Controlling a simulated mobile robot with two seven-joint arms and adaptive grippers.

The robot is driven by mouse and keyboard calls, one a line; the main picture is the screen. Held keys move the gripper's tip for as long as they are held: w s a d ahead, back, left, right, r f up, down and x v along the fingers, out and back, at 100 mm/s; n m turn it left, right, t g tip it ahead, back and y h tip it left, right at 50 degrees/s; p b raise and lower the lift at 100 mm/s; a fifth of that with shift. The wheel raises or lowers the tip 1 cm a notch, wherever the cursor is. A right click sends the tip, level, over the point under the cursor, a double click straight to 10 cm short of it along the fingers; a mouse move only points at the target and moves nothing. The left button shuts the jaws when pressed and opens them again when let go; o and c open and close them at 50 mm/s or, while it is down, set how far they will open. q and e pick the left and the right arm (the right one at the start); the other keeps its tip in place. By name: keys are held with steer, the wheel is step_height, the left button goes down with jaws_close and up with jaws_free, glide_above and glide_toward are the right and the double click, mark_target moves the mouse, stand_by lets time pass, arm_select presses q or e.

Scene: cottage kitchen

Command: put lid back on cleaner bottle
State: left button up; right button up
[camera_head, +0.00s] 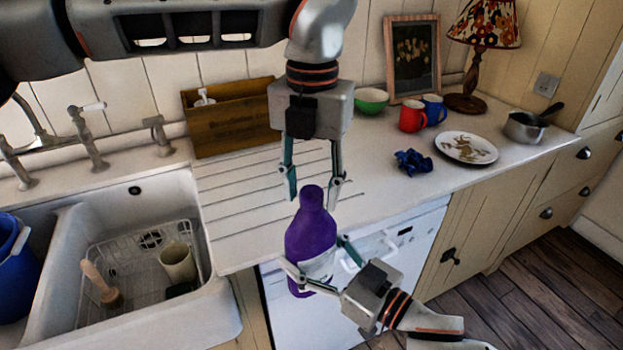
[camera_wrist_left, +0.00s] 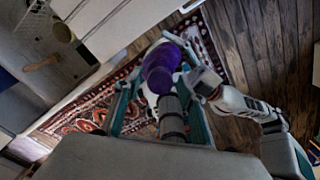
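A purple cleaner bottle (camera_head: 311,230) with a pale label stands upright in the air in front of the counter edge. My right gripper (camera_head: 318,262) is shut around its lower body. The bottle also shows in the left wrist view (camera_wrist_left: 160,68), seen from above. My left gripper (camera_head: 313,190) points down above the bottle, its two fingers spread on either side of the bottle's top. I cannot make out a separate lid, nor tell whether the bottle's top is bare or capped.
The sink (camera_head: 60,235) with a rack and beige cup (camera_head: 177,262) lies left. A wooden box (camera_head: 230,117) stands at the back. A dark blue item (camera_head: 412,162), red mug (camera_head: 412,116), plate (camera_head: 466,147) and saucepan (camera_head: 524,127) stand right. The ribbed drainboard (camera_head: 240,190) is clear.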

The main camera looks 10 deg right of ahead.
arm_select(q)
jaws_close()
steer(key=shift+o, duration=0.7)
jaws_free()
steer(key=shift+r, duration=0.15)
step_height(320, 180, up, 12)
stand_by(0.3)
